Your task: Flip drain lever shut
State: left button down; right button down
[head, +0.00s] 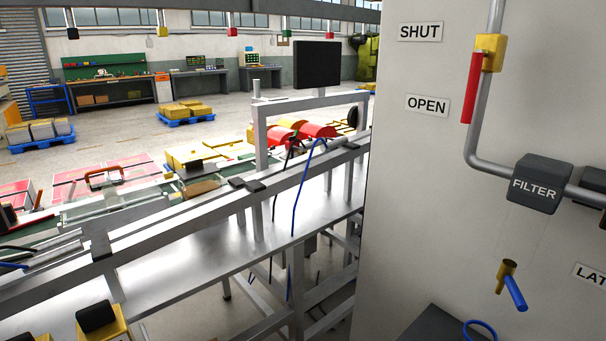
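A red lever (474,86) hangs straight down from a yellow valve body (490,53) on a grey pipe, on the pale panel at the right. A SHUT sign (420,32) is at its upper left and an OPEN sign (427,105) is beside its lower end. Lower down, a brass tap (506,271) carries a blue lever (515,293) that slants down to the right. No sign reading "drain" is visible, so I cannot tell which lever bears that name. Neither of my grippers is in view.
A dark FILTER block (538,188) sits on the pipe below the red lever. A dark box (446,322) with a blue loop stands below the tap. A metal conveyor frame (200,222) runs along the left. The panel front around the red lever looks clear.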

aim_at(518, 299)
jog(key=l+z, duration=0.35)
jog(key=l, duration=0.15)
jog(key=i+l+z, duration=0.1)
jog(key=l+z, duration=0.3)
jog(key=l, duration=0.1)
